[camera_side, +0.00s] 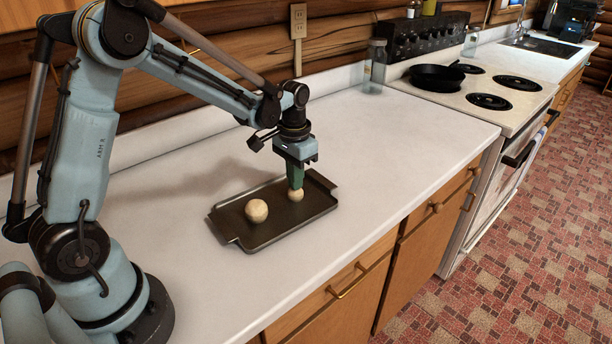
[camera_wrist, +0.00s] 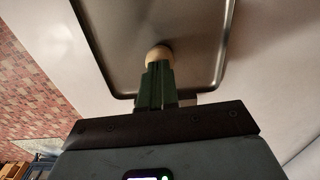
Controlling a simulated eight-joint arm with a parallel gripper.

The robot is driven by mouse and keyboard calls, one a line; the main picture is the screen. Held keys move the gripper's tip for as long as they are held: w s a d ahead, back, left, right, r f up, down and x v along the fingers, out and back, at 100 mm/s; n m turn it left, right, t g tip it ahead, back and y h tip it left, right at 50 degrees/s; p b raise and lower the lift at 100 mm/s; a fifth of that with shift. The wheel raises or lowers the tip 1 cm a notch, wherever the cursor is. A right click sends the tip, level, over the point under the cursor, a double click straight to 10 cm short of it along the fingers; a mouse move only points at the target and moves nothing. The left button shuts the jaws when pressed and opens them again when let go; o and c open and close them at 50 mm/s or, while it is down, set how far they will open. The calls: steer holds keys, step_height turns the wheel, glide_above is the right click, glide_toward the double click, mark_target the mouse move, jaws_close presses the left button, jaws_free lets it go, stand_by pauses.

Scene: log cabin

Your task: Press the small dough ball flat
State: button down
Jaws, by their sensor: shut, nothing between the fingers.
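The small dough ball (camera_side: 296,195) sits on the dark metal tray (camera_side: 262,238), toward the tray's right end. A larger dough ball (camera_side: 256,211) lies to its left on the same tray. My gripper (camera_side: 296,186) points down with its green fingers shut and empty, the tips right at the top of the small ball. In the wrist view the small ball (camera_wrist: 157,54) shows just beyond the shut fingertips (camera_wrist: 155,68), which hide part of it. The ball still looks round. I cannot tell whether the tips touch it.
The tray lies on a white counter (camera_side: 400,150) with free room around it. The stove (camera_side: 480,90) with a black pan (camera_side: 437,77) stands at the back right. A glass jar (camera_side: 375,62) stands by the wall near the stove.

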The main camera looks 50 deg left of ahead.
steer(key=shift+f, duration=1.05)
stand_by(1.5)
steer(key=shift+r, duration=3.55)
steer(key=s+d+r+t, duration=0.2)
steer(key=s+d+t, duration=0.1)
steer(key=s, duration=0.3)
steer(key=s+d+r+t, duration=0.3)
steer(key=s+t, duration=0.1)
steer(key=s, duration=0.2)
steer(key=shift+s+d+r, duration=0.2)
steer(key=shift+s+d, duration=0.05)
steer(key=shift+s, duration=0.15)
